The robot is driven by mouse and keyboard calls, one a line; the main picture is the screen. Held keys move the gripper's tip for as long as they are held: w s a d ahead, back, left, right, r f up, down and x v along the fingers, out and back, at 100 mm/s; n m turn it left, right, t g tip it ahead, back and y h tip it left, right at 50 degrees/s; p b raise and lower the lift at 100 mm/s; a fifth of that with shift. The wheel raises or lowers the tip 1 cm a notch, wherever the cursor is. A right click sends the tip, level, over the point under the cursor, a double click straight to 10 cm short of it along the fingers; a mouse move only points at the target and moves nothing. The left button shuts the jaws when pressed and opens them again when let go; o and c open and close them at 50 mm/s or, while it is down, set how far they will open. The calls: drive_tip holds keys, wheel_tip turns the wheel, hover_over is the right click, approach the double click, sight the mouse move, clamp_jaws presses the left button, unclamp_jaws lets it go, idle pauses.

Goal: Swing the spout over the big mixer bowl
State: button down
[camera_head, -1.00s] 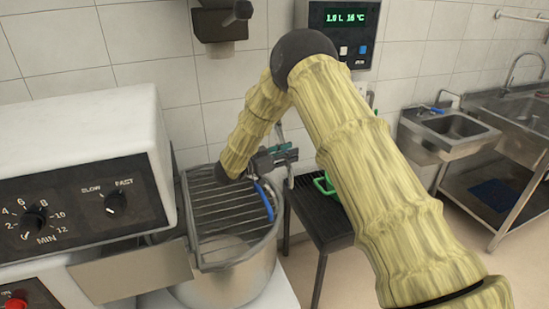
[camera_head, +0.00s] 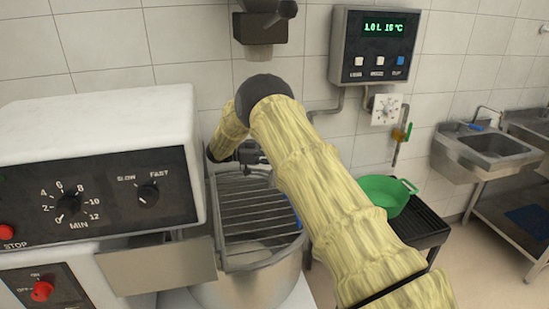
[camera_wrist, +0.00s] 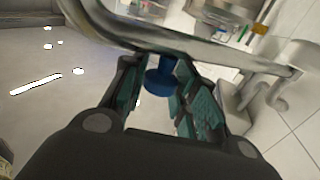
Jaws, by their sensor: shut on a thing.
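The big mixer bowl (camera_head: 240,289) stands at lower centre in the head view, with a wire guard (camera_head: 255,215) over it. My gripper (camera_head: 252,153) is above the rear of the guard, partly hidden by my arm. In the wrist view my gripper (camera_wrist: 155,80) is shut on a blue grip (camera_wrist: 160,80) beneath a curved metal pipe, which looks like the spout (camera_wrist: 215,52). The pipe crosses in front of the fingers. The spout's outlet and its exact place over the bowl are hidden in the head view.
The mixer head with dials (camera_head: 95,195) stands close on the left. A water meter panel (camera_head: 375,48) hangs on the wall. A green bowl (camera_head: 385,195) sits on a black stand (camera_head: 425,225) to the right. A sink (camera_head: 490,145) is farther right.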

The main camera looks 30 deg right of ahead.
drive_tip(key=shift+w+r, duration=0.1)
idle(0.3)
drive_tip(key=c, duration=1.1)
unclamp_jaws()
wheel_tip(320, 180, up, 10)
drive_tip(key=shift+f, duration=0.1)
